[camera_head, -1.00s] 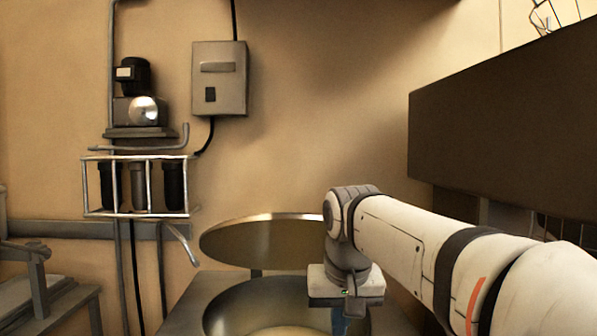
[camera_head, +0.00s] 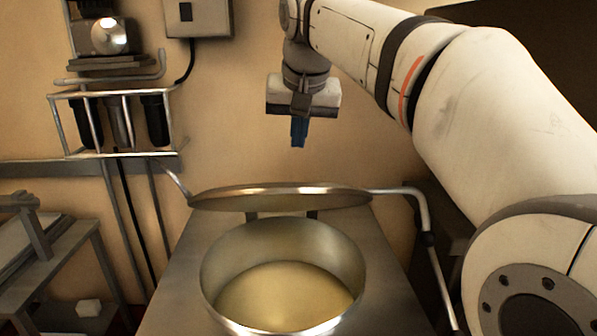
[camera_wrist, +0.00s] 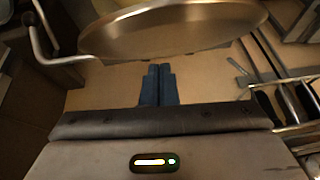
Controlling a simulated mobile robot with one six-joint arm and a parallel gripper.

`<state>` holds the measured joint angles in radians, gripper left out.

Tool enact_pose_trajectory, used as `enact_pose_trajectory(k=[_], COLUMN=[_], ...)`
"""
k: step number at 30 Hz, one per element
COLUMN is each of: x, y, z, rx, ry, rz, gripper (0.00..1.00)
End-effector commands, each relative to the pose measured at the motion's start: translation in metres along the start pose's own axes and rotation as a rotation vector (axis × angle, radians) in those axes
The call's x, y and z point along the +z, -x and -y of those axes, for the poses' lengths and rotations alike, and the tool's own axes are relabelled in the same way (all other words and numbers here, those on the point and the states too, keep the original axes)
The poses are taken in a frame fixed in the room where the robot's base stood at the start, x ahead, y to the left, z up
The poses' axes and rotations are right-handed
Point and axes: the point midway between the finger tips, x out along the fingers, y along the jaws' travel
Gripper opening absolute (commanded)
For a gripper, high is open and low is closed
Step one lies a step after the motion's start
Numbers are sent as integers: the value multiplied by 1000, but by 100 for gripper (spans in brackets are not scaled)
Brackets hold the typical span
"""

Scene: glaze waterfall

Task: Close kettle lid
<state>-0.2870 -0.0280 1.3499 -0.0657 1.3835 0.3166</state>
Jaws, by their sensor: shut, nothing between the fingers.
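The kettle (camera_head: 215,270) is a round metal vessel set in a metal top, with a pale yellowish content inside. Its round metal lid (camera_head: 280,199) is open and tilted up at the kettle's back edge; the lid also shows large in the wrist view (camera_wrist: 175,28). A bent metal handle (camera_head: 400,192) runs from the lid's right side. My gripper (camera_head: 299,145) points down, above and apart from the lid, near the wall. Its blue fingers (camera_wrist: 158,85) are together and hold nothing.
A pipe rack with dark cylinders (camera_head: 120,122) and a grey wall box (camera_head: 198,15) are at the left on the wall. A side table (camera_head: 50,265) stands at the left. A dark panel (camera_head: 520,60) is behind my arm at the right.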

Motion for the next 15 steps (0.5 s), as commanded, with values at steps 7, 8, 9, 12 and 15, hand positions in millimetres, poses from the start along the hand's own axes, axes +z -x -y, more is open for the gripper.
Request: enact_pose_trajectory(k=[7, 8, 9, 12, 15], x=[3, 7, 12, 20, 25], y=[-52, -55, -59, -67, -72], z=[-1, -1, -1, -1, -1], rx=[1, 0, 0, 0, 0], ry=[-1, 0, 0, 0, 0], rz=[2, 1, 1, 1, -1], gripper=[0, 0, 0, 0, 0])
